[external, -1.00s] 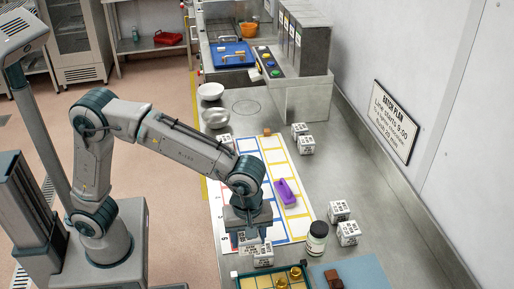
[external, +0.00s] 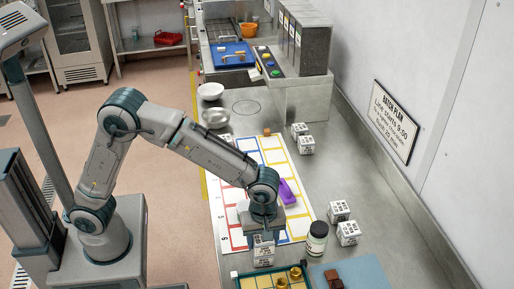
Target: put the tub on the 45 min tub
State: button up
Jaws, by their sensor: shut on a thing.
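My gripper (external: 264,234) points down near the front end of the chart. It is shut on a white tub with black print (external: 264,241), mostly tucked under the hand. Another white printed tub (external: 263,259) is directly below in the picture, and the two appear as one tall white shape. I cannot tell whether they touch. More white printed tubs stand on the bench: a pair at the right (external: 340,210) (external: 348,233), a pair farther back (external: 299,130) (external: 307,145), and one at the chart's back left (external: 226,139). The print is too small to read, so I cannot tell which is the 45 min tub.
A white jar with a dark lid (external: 317,238) stands close to the right of my gripper. A purple object (external: 287,190) lies on the coloured chart (external: 237,238). A yellow tray (external: 252,283) and a blue mat with brown blocks (external: 362,277) are in front.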

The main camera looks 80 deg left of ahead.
jog(key=shift+f, duration=0.15)
jog(key=o, duration=1)
notch_tip(320, 180, up, 11)
jog(key=shift+r, duration=0.1)
jog(key=s+a+r+m+t, duration=0.2)
jog(key=s+a+m, duration=0.7)
jog(key=s+a, duration=0.15)
jog(key=s+a+f+m, duration=0.1)
jog(key=s+m, duration=0.2)
jog(key=s, duration=0.1)
jog(key=s+a+f+m, duration=0.2)
jog(key=s+m, duration=0.1)
jog(key=s, duration=0.2)
jog(key=s+a+f+m+t, duration=0.1)
jog(key=s+m, duration=0.2)
jog(key=s, duration=0.1)
jog(key=shift+s+a+f, duration=0.2)
jog(key=shift+a+f, duration=0.05)
jog(key=shift+f, duration=0.1)
